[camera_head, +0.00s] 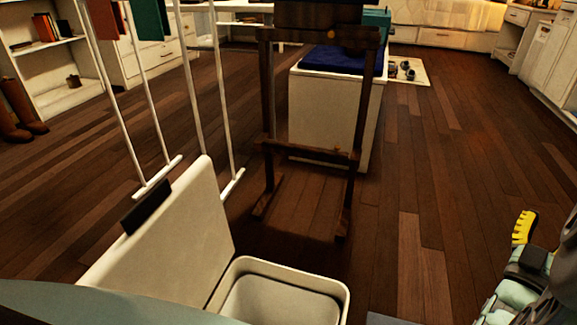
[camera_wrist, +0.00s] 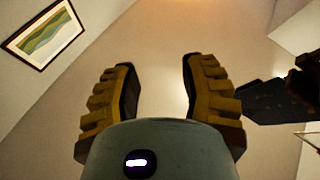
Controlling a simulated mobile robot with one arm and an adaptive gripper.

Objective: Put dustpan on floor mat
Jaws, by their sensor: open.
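I cannot make out a dustpan in either view. A pale mat (camera_head: 408,70) with several small dark items on it lies on the floor at the far back, beside a white cabinet. My gripper (camera_wrist: 158,65) is open in the wrist view, with its two yellow ridged fingers apart and nothing between them. It faces up toward the plain ceiling and wall. In the head view one yellow finger of my gripper (camera_head: 524,227) shows at the right edge, above the floor.
A white open bin (camera_head: 340,290) with a raised panel (camera_head: 165,240) stands close in front. A dark wooden easel (camera_head: 268,110) stands before the white cabinet (camera_head: 325,110). A white drying rack (camera_head: 215,95) is at left. The wooden floor at right (camera_head: 450,150) is clear.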

